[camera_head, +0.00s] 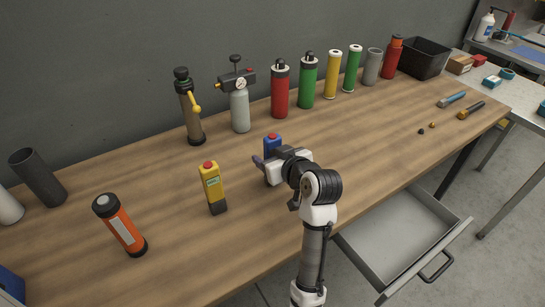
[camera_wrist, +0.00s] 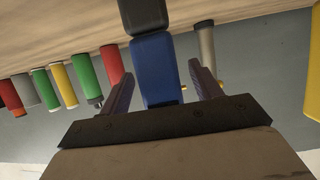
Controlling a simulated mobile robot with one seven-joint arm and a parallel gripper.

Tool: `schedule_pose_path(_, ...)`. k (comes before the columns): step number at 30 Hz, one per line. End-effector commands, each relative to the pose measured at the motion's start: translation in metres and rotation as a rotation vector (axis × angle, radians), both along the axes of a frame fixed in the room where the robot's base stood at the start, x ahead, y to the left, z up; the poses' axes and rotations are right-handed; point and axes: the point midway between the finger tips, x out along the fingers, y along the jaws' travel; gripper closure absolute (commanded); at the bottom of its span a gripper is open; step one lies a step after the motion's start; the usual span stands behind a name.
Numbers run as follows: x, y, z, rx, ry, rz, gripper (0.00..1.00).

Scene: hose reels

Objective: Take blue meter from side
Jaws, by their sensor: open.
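The blue meter (camera_head: 272,144) stands upright on the wooden table, partly hidden behind my gripper (camera_head: 264,164). In the wrist view, which is upside down, the blue meter (camera_wrist: 156,70) shows its blue body and dark lower end. My gripper (camera_wrist: 160,76) is open there, with one finger on each side of the blue meter. A gap shows between the right finger and the meter. Whether the left finger touches it is hard to tell.
A yellow meter (camera_head: 212,186) with a red button stands left of my gripper. An orange canister (camera_head: 121,226) stands further left. Bottles and cylinders line the back, including a grey bottle with a gauge (camera_head: 240,108). An open drawer (camera_head: 400,240) juts out at the front right.

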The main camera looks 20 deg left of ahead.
Motion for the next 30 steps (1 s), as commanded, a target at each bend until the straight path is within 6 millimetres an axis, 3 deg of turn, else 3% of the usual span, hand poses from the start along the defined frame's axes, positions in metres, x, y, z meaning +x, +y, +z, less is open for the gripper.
schedule_pose_path(4,0.0088,0.0115,-0.0046,-0.001,-0.001,0.003,0.36)
schedule_pose_path(12,0.0102,0.0127,-0.0065,0.000,-0.002,0.001,0.38)
schedule_pose_path(23,0.0101,0.0125,-0.0062,0.000,-0.002,0.001,0.85)
schedule_pose_path(30,0.0101,0.0125,-0.0054,0.000,-0.003,0.001,0.87)
